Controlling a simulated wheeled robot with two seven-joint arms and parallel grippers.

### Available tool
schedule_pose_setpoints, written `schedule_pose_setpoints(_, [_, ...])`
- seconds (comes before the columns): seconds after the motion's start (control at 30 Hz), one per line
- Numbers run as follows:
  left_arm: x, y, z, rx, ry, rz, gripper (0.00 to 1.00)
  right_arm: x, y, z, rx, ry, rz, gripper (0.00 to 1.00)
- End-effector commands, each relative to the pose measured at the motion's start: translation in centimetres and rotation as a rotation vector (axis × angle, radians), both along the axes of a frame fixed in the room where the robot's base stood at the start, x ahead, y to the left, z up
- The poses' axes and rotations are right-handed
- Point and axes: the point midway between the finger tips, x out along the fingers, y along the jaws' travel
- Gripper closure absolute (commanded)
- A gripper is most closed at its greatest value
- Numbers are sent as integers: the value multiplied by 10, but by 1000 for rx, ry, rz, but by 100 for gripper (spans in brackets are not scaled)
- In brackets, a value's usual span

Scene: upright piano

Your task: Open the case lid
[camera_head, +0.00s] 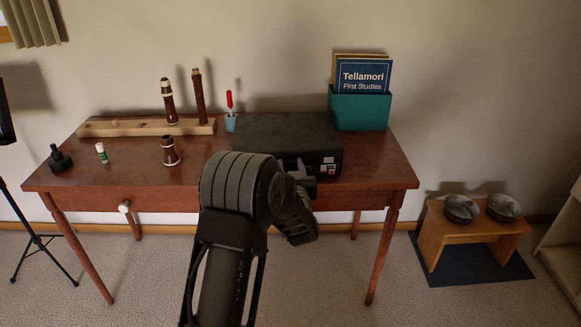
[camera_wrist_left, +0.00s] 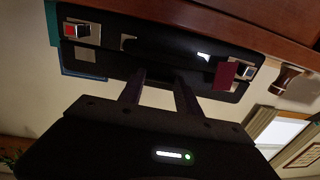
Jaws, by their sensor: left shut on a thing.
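The black case (camera_head: 285,130) lies flat on the wooden table with its lid down. Its front face, with metal latches, also shows in the left wrist view (camera_wrist_left: 150,55), where it appears upside down. One latch (camera_wrist_left: 82,30) has a red part; the other latch (camera_wrist_left: 243,71) is at the far end, near a dark red piece (camera_wrist_left: 225,75). My left gripper (camera_wrist_left: 160,88) is shut on the middle of the case's front. I cannot tell whether it grips a handle or the lid's edge. In the head view my left arm hides part of the case's front. My right gripper is not in view.
A teal box (camera_head: 360,110) with books stands behind the case at right. A cup (camera_head: 231,122) with a red-handled tool is at the case's back left. Dark wooden instrument pieces (camera_head: 170,152) and a wooden rack (camera_head: 100,129) are further left.

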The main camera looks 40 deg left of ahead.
Motion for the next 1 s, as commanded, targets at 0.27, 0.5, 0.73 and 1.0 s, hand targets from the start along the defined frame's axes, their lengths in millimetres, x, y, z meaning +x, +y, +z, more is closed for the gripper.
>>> schedule_pose_setpoints(0.27, [0,0,0,0,0,0,95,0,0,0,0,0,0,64])
schedule_pose_setpoints(0.5, [0,0,0,0,0,0,100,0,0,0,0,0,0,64])
schedule_pose_setpoints(0.73, [0,0,0,0,0,0,100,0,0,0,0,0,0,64])
schedule_pose_setpoints(1.0, [-1,0,8,-11,10,0,100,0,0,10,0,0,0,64])
